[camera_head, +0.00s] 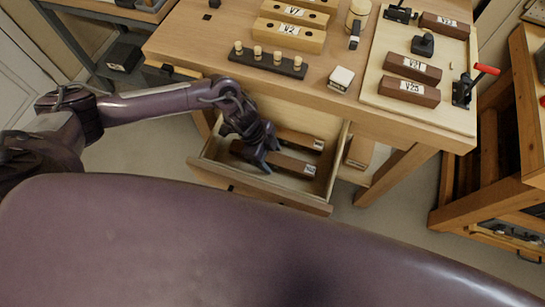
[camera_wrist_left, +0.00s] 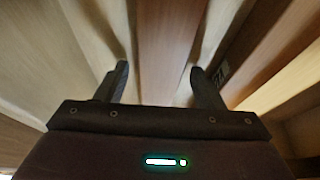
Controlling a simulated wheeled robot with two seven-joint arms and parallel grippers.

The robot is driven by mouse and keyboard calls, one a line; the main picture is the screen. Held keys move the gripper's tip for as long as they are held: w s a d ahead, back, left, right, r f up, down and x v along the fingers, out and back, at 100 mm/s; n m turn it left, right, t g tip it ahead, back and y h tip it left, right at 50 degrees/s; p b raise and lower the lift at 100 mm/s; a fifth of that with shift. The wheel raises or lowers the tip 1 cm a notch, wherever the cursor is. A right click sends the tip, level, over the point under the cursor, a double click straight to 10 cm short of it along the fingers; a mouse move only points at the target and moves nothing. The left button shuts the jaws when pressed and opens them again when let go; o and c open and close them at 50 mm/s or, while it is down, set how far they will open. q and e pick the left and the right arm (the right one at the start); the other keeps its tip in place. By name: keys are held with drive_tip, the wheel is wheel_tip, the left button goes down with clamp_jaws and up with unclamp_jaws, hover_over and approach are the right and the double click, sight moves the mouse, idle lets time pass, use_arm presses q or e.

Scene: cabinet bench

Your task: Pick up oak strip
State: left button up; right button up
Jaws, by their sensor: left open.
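My left gripper (camera_head: 261,162) reaches down into the open bench drawer (camera_head: 318,206) in the head view. It is open. Two brown wooden strips lie in the drawer: a front strip (camera_head: 286,164) and a rear strip (camera_head: 300,138). Each has a white label too small to read. I cannot tell which is the oak strip. In the left wrist view, a plain brown strip (camera_wrist_left: 165,35) runs between the parted fingers (camera_wrist_left: 158,75). A second, redder strip (camera_wrist_left: 268,65) with a partly seen label lies to the right. Contact cannot be told. My right gripper is not in view.
The benchtop (camera_head: 215,40) above the drawer holds a peg rack (camera_head: 268,66), labelled blocks (camera_head: 288,36) and a white box (camera_head: 341,78). A pale board (camera_head: 440,113) carries brown blocks and a red-handled clamp (camera_head: 463,92). The drawer walls stand close around my gripper.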

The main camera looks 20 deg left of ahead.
use_arm(q)
drive_tip(key=c, duration=1.2)
drive_tip(key=shift+r, duration=0.1)
